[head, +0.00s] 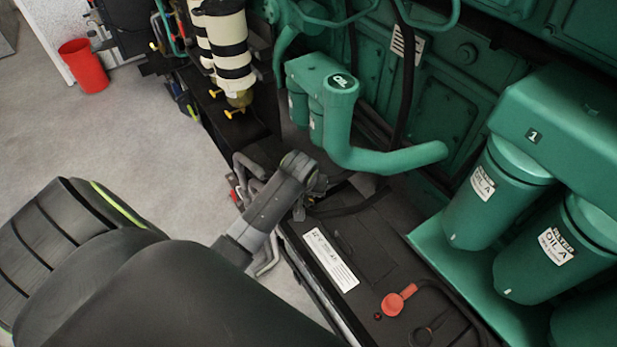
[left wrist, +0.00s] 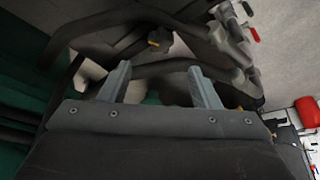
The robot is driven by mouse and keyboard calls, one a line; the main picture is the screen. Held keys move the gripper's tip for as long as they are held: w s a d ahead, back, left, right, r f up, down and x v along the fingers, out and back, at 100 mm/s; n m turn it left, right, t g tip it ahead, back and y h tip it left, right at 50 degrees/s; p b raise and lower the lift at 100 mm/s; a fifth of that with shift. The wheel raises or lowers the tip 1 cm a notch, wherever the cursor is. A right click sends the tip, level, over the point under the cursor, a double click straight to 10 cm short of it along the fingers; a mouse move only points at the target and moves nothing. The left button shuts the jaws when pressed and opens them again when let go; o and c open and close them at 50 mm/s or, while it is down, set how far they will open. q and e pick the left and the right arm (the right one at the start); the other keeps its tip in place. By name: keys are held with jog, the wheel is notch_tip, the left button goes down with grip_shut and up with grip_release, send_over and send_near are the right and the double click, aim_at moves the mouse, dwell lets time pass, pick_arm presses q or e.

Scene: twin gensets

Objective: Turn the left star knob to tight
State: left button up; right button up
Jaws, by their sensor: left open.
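My left gripper (left wrist: 162,85) is open in the left wrist view, with its two grey fingers apart and nothing seen between them. A small dark and yellow knob-like part (left wrist: 160,41) lies just beyond the fingertips, apart from them. I cannot tell if it is the left star knob. In the head view my left arm comes in from the lower left, and its end reaches grey pipework (head: 250,165) behind the black battery box (head: 345,235). The arm hides what is under it, and no star knob shows clearly there. My right gripper is not in view.
Green oil filters (head: 490,200) stand at right, and a green pipe (head: 380,160) runs close beyond my gripper. Cream cylinders with black bands (head: 230,50) and yellow handles stand at the back. A red bucket (head: 83,68) stands on the open floor at left.

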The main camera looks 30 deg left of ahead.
aim_at(308, 198)
pick_arm(q)
jog(key=shift+x, duration=4.4)
jog(key=shift+r, duration=0.1)
jog(key=shift+c, duration=0.4)
jog(key=c, duration=0.9)
